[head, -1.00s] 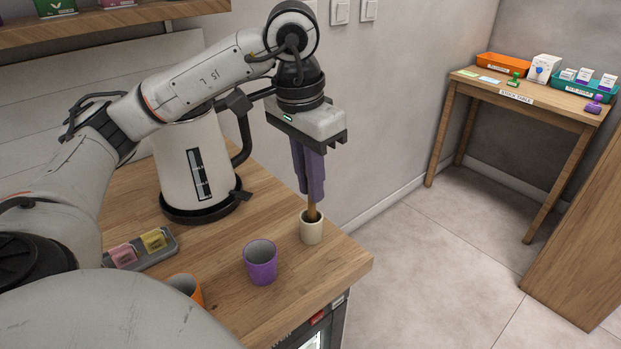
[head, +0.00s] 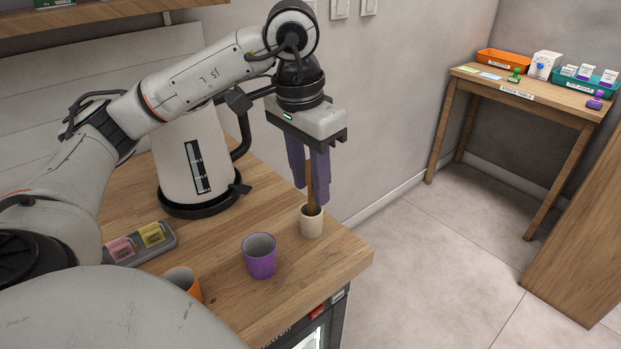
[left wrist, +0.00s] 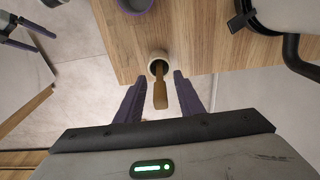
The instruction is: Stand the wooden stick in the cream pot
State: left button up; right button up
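The cream pot (head: 312,223) stands upright near the counter's right edge. The wooden stick (head: 312,185) stands in it, its lower end inside the pot and its upper part rising between my left gripper's fingers. In the left wrist view, the stick (left wrist: 160,92) leans out of the mouth of the pot (left wrist: 157,62). My left gripper (head: 309,195) points down above the pot with its purple fingers spread. The left wrist view shows a gap between each finger and the stick. The stick's bottom end is hidden inside the pot.
A purple cup (head: 260,257) and an orange cup (head: 184,281) stand left of the pot. A large white kettle (head: 190,165) is behind them, and a grey tray (head: 157,244) holds pink and yellow items. The side table (head: 530,92) is across the floor.

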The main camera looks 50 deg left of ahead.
pick_arm(q)
notch_tip(320, 180, up, 10)
jog(key=s+p, duration=0.1)
jog(key=p, duration=0.2)
jog(key=shift+s+r+p, duration=0.15)
jog(key=shift+p, duration=0.25)
dwell(0.7)
